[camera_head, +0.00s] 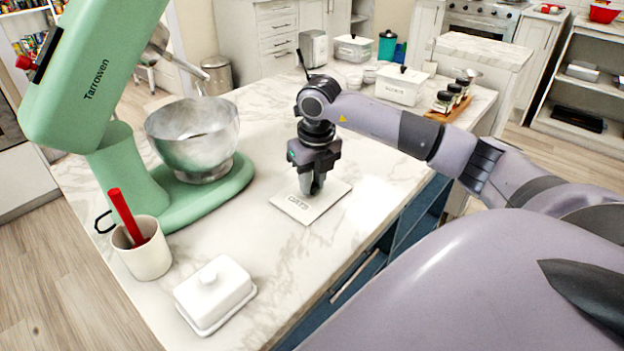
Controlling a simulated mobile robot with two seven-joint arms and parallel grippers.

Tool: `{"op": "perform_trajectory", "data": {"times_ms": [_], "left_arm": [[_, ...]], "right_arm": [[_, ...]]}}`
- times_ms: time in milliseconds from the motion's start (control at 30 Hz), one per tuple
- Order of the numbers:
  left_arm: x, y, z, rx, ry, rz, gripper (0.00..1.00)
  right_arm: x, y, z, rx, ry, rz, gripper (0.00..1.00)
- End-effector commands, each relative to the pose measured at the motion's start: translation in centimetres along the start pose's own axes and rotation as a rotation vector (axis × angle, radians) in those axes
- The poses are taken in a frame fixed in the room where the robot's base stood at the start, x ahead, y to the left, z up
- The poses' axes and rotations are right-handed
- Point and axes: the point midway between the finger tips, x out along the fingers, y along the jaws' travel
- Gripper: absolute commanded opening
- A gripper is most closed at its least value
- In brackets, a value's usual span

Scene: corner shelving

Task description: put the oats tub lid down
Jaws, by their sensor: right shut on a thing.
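My left gripper is not in view.
A green stand mixer (120,165) with a steel bowl (193,135) stands left on the marble counter (95,262). A white crock (146,255) and a butter dish (213,290) stand nearer. A white lidded tub (399,90) and several jars stand behind. Bare counter surrounds the lid.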

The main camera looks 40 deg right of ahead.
Motion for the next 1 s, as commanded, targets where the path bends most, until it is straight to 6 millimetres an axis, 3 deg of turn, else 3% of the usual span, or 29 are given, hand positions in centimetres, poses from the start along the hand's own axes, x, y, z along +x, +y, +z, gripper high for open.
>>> {"op": "perform_trajectory", "data": {"times_ms": [267,300,333,367,767,1000], "left_arm": [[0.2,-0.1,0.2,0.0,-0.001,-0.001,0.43],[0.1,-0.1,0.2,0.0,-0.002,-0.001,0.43],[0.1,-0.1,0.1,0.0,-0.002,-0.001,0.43],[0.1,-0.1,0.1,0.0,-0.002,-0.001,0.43],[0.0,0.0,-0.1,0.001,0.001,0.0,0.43],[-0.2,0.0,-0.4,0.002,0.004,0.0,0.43]], "right_arm": [[0.4,0.0,0.0,0.0,-0.001,0.0,0.0],[0.2,0.0,0.0,0.0,-0.001,0.0,0.37],[0.2,0.0,0.0,0.0,-0.001,0.0,0.46],[0.2,0.0,0.0,0.0,0.0,0.0,0.49],[-0.7,0.0,0.1,0.0,-0.003,-0.001,0.49],[-5.5,0.0,0.1,-0.001,-0.007,0.001,0.49]]}}
